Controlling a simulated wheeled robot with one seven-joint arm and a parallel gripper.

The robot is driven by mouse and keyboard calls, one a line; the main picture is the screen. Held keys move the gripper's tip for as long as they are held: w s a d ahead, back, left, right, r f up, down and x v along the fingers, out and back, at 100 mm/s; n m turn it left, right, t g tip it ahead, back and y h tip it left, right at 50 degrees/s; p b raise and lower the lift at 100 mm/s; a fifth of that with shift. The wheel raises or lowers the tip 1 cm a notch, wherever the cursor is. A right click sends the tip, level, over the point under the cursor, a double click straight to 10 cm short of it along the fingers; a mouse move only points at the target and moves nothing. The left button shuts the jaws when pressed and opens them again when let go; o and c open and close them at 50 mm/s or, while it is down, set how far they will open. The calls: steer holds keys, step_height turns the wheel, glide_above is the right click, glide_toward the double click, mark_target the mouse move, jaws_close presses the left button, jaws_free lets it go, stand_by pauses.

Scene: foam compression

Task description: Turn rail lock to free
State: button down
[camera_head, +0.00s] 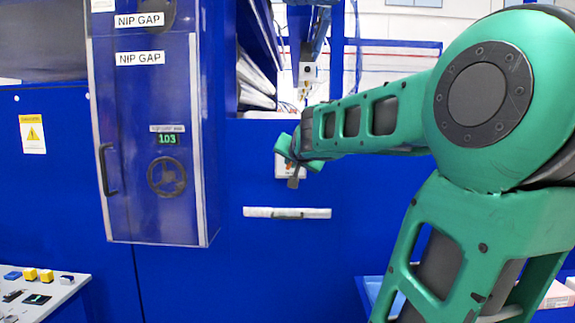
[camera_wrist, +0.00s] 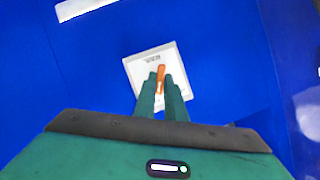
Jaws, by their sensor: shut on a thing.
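The rail lock is a small orange lever (camera_wrist: 161,71) on a white square plate (camera_wrist: 140,67) set in a blue panel. In the wrist view my gripper (camera_wrist: 160,82) has its two green fingers on either side of the lever, shut on it. The lever points nearly straight up in that view, with a slight lean; its lower part is partly between the fingers. The small label above it is too blurred to read. In the head view my gripper (camera_head: 289,156) is in front of the plate (camera_head: 280,172) and covers much of it; the lever's angle cannot be told there.
A clear-fronted NIP GAP cabinet (camera_head: 140,90) with a handwheel (camera_head: 166,177) and a green 103 display juts out at left. A white bar (camera_head: 287,213) is below the plate. A button console (camera_head: 42,290) stands at lower left. The blue panel around the plate is mostly bare.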

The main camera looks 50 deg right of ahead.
steer(key=shift+a+f+m+t+y, duration=0.1)
steer(key=shift+f+m+t+y, duration=0.1)
steer(key=shift+m+t, duration=0.25)
steer(key=shift+f+m+t+y, duration=0.1)
steer(key=shift+m+t+y, duration=0.15)
steer(key=shift+m, duration=0.4)
steer(key=c, duration=1.8)
jaws_free()
steer(key=shift+r, duration=0.1)
steer(key=v, duration=1)
steer(key=shift+s+a, duration=0.2)
steer(key=shift+s, duration=0.1)
